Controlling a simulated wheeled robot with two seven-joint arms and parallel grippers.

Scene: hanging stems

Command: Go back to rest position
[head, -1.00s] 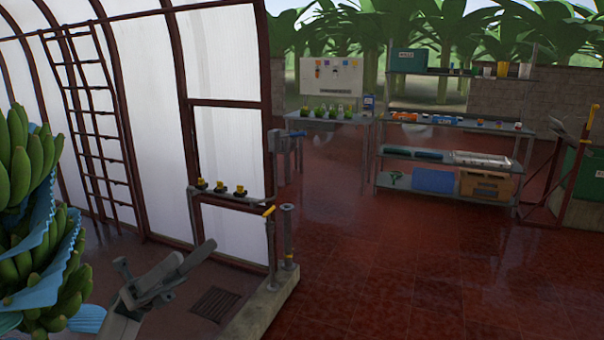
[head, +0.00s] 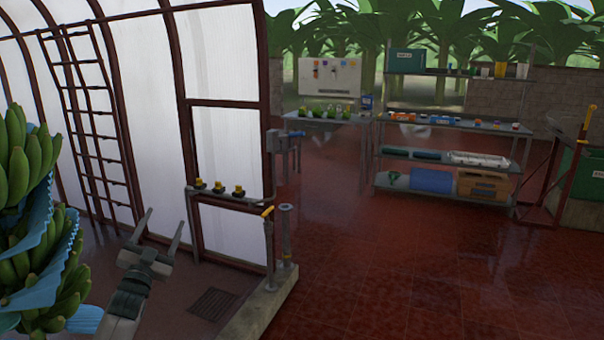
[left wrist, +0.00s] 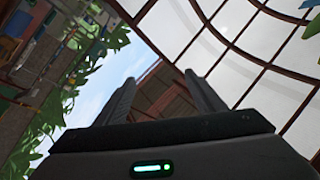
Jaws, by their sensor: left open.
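My left gripper (head: 160,232) is at the lower left of the head view, with its two fingers apart and pointing up. Nothing is between the fingers. In the left wrist view the same gripper (left wrist: 160,95) shows two separate fingers, with roof frame and sky beyond them. A hanging bunch of green bananas (head: 22,170) with blue sheets between its layers is left of the gripper, apart from it. My right gripper is in neither view.
A low concrete kerb (head: 262,305) with a pipe and a yellow-handled valve stands right of the gripper. A ladder (head: 95,130) leans at the translucent wall. Shelves (head: 450,125) and a table (head: 325,118) stand at the back. The red tiled floor at centre and right is clear.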

